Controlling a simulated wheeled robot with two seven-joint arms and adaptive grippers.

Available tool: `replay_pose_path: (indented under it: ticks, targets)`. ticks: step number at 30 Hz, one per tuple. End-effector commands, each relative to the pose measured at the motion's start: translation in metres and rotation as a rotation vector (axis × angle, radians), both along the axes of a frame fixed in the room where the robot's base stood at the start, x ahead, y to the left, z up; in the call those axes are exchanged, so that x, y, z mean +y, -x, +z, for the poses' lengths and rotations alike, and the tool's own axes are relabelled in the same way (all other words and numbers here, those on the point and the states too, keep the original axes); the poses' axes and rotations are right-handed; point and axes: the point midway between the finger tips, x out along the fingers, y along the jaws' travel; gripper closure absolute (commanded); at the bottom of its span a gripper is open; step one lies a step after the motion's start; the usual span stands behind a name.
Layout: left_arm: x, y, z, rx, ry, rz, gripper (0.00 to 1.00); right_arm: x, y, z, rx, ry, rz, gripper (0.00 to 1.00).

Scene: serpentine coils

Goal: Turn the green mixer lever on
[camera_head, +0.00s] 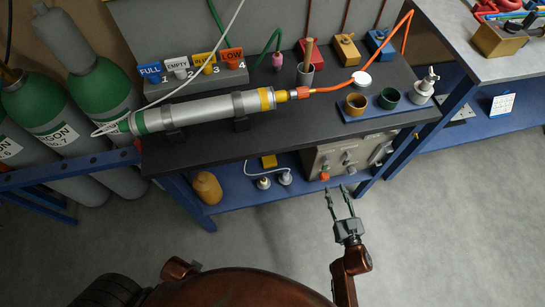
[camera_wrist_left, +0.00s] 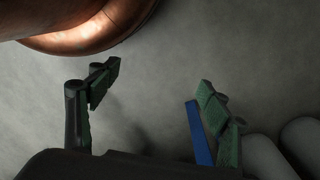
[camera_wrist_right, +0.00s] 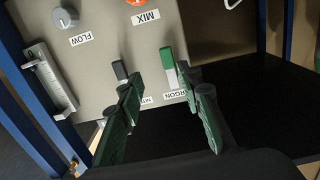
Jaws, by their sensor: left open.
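The grey mixer panel (camera_head: 335,152) stands on the lower shelf of the bench in the head view. In the head view the right gripper (camera_head: 336,188) is in front of the panel. My left gripper (camera_wrist_left: 155,82) is open and empty over the floor.
The panel also has a grey FLOW knob (camera_wrist_right: 66,18) and an orange MIX knob (camera_wrist_right: 137,2). Blue bench legs (camera_head: 367,186) flank the shelf. A tan bottle (camera_head: 207,187) stands at its left. Gas cylinders (camera_head: 83,95) stand at far left. The floor in front is clear.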

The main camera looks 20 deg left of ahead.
Motion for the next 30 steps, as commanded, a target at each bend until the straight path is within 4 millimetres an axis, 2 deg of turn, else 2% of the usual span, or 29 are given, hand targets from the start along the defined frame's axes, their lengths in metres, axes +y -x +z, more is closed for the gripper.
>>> replay_pose_path:
  ticks: [7, 12, 15, 21, 30]
  targets:
    - [-0.001, 0.001, 0.015, 0.006, 0.005, 0.003, 0.28, 0.017, -0.009, 0.01, -0.037, -0.021, 0.033, 0.67]
    - [-0.004, 0.0, 0.037, -0.001, 0.014, 0.005, 0.28, 0.03, -0.026, 0.008, -0.035, -0.022, 0.032, 0.67]
    - [-0.012, -0.011, 0.019, -0.039, 0.035, -0.002, 0.28, 0.038, -0.037, 0.008, -0.034, -0.021, 0.033, 0.67]
    - [-0.025, -0.029, -0.001, -0.114, 0.071, -0.008, 0.28, 0.052, -0.056, 0.007, -0.033, -0.021, 0.032, 0.67]
    - [-0.032, -0.04, -0.01, -0.158, 0.091, -0.008, 0.28, 0.058, -0.066, 0.01, -0.034, -0.02, 0.03, 0.67]
